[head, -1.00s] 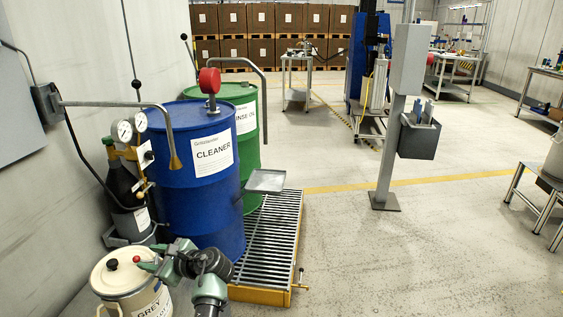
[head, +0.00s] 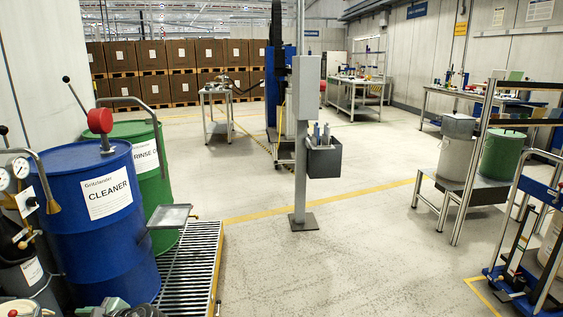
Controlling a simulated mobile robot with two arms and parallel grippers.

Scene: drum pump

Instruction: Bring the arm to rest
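In the head view, only the top of one of my arms shows at the bottom left edge, as green and dark parts in front of the drums. No gripper fingers show, so neither gripper can be seen. The blue CLEANER drum (head: 97,225) stands upright just beyond that arm. A red-topped fitting (head: 101,122) sits on its lid. The green RINSE drum (head: 148,158) stands behind it. A small metal tray (head: 169,216) sticks out beside the blue drum.
A slatted pallet (head: 190,265) lies beside the drums. A grey post (head: 300,190) with a holder box (head: 323,160) stands mid-floor. A bench (head: 440,205) with pots and a blue-framed rack (head: 540,215) are at the right.

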